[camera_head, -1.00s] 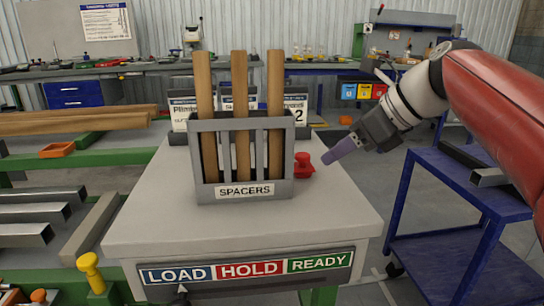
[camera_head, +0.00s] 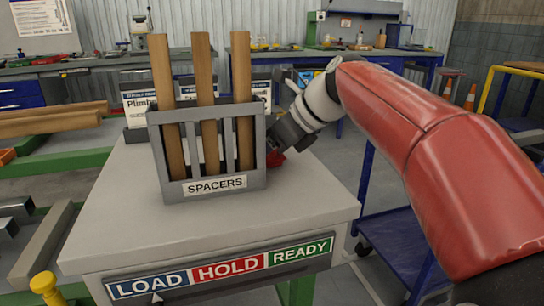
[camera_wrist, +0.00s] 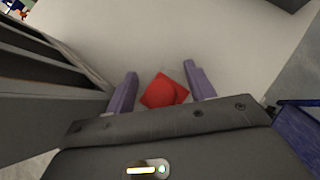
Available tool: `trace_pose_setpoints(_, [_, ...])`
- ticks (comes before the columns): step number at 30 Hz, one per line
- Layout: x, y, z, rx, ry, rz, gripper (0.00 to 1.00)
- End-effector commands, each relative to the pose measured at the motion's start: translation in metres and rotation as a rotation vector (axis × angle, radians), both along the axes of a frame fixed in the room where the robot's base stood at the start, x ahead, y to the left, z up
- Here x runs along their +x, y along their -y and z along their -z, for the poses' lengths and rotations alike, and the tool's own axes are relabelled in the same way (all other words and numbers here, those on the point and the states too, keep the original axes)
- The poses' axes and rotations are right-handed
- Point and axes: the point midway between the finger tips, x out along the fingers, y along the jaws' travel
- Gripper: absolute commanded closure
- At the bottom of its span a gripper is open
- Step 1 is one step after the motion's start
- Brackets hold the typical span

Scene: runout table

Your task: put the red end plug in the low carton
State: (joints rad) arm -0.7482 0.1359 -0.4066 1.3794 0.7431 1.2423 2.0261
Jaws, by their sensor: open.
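The red end plug (camera_head: 274,158) is on the grey table top, just right of the spacer rack, partly hidden by my gripper (camera_head: 283,145). In the wrist view the red plug (camera_wrist: 163,92) lies between the two purple fingers of my gripper (camera_wrist: 161,72). The fingers are apart, one on each side of the plug, with gaps showing. Printed cartons stand behind the rack: one at the left (camera_head: 136,107) and one at the right (camera_head: 262,90), with more print between them. The rack hides much of them, and I cannot tell which is the low one.
The grey SPACERS rack (camera_head: 212,187) holds upright wooden bars (camera_head: 207,70) and stands close to the left of my gripper. The table top (camera_head: 120,210) is clear in front and to the left. A blue cart (camera_head: 395,235) stands to the right.

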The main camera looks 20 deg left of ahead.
Motion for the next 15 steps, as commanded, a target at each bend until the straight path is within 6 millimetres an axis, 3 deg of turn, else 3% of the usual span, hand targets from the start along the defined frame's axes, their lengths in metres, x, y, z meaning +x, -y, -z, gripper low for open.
trace_pose_setpoints(3, [0.0000, 0.0003, -0.0004, 0.000, 0.000, 0.000, 0.49])
trace_pose_setpoints(12, [-0.0001, 0.0004, -0.0004, 0.000, 0.000, 0.000, 0.88])
trace_pose_setpoints(15, [-0.0001, 0.0004, -0.0003, -0.001, 0.000, 0.000, 0.97])
